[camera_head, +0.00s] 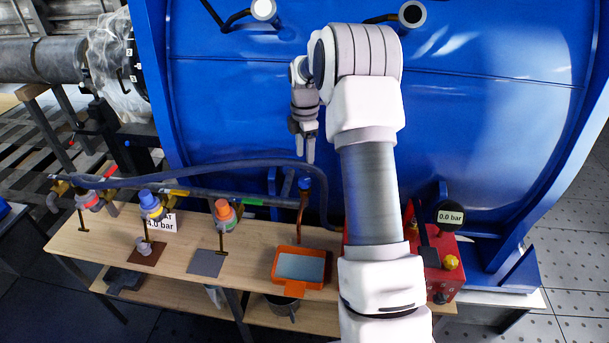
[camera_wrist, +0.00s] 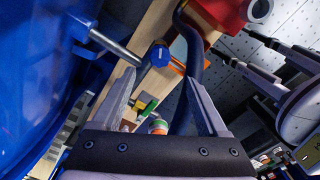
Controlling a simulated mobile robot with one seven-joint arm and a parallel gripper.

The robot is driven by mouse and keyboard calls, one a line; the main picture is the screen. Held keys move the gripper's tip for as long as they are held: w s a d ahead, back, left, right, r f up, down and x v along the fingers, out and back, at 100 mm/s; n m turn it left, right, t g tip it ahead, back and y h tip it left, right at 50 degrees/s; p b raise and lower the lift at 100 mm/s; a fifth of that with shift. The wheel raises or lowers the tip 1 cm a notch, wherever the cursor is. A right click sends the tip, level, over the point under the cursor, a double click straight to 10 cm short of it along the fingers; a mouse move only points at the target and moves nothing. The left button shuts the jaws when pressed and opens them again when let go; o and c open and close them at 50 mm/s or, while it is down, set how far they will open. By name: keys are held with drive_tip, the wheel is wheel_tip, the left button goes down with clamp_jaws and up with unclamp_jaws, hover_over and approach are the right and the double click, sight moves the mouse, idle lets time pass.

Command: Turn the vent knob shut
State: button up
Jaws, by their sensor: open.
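A blue knob (camera_head: 305,183) sits on top of a thin copper pipe above an orange tray, in front of the big blue vessel. It is probably the vent knob; no label on it can be read. In the wrist view the blue knob (camera_wrist: 160,55) shows beyond the fingertips, between their lines. My gripper (camera_head: 308,150) hangs down above the knob, apart from it. In the wrist view my gripper (camera_wrist: 160,77) has its fingers spread, with nothing held. The knob's turn position cannot be told.
The orange tray (camera_head: 300,265) stands on the wooden bench (camera_head: 85,240). Blue-capped (camera_head: 150,203) and orange-capped (camera_head: 223,211) fittings stand left. A dark hose (camera_head: 210,168) runs behind the knob. A red pump box (camera_head: 447,280) and gauge (camera_head: 450,217) reading 0.0 bar stand right.

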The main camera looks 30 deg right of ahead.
sight(305, 179)
wheel_tip(305, 179, down, 8)
drive_tip(key=shift+r+p, duration=0.15)
drive_tip(key=shift+p, duration=0.2)
clamp_jaws()
